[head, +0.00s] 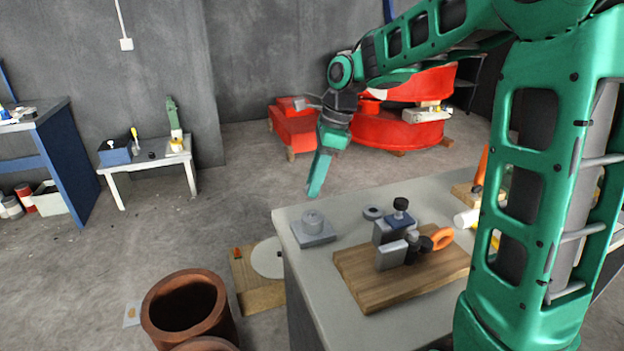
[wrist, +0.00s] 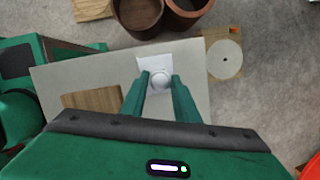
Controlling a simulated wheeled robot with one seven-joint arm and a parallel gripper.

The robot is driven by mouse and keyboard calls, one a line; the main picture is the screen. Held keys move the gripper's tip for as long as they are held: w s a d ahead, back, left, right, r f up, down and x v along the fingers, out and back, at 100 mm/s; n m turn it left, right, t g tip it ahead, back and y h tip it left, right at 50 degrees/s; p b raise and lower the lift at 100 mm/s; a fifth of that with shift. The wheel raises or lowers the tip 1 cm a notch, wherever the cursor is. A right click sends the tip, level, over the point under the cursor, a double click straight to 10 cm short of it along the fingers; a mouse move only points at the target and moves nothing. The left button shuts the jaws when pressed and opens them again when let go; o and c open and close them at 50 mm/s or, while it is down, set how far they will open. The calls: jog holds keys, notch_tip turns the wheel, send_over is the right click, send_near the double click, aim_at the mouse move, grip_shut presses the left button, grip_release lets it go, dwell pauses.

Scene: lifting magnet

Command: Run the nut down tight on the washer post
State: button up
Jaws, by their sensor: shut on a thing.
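The washer post (head: 313,220) is a short grey cylinder on a square grey base plate, upright at the left end of the bench in the head view. My gripper (head: 316,194) points down, its fingertips showing just above the post in the head view. In the wrist view its green fingers (wrist: 160,82) stand on either side of a pale round piece, which I take to be the nut (wrist: 160,79). The post's base plate (wrist: 147,62) shows behind it. The nut is hidden by the fingers in the head view. I cannot tell whether it touches the post.
On the bench (head: 310,285), a wooden board (head: 375,292) holds grey blocks, black knobs and an orange ring (head: 442,238). A grey ring (head: 373,212) lies loose behind it. Brown pots (head: 187,305) and a wooden block with a pale disc (head: 268,258) stand on the floor to the left.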

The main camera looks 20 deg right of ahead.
jog(key=shift+f, duration=2.6)
jog(key=shift+f, duration=0.75)
dwell(1.2)
jog(key=shift+s, duration=0.1)
jog(key=m+t, duration=0.1)
jog(key=m, duration=0.3)
jog(key=shift+a, duration=0.1)
jog(key=shift+m, duration=0.3)
jog(key=m+t+h, duration=0.1)
jog(key=m, duration=0.3)
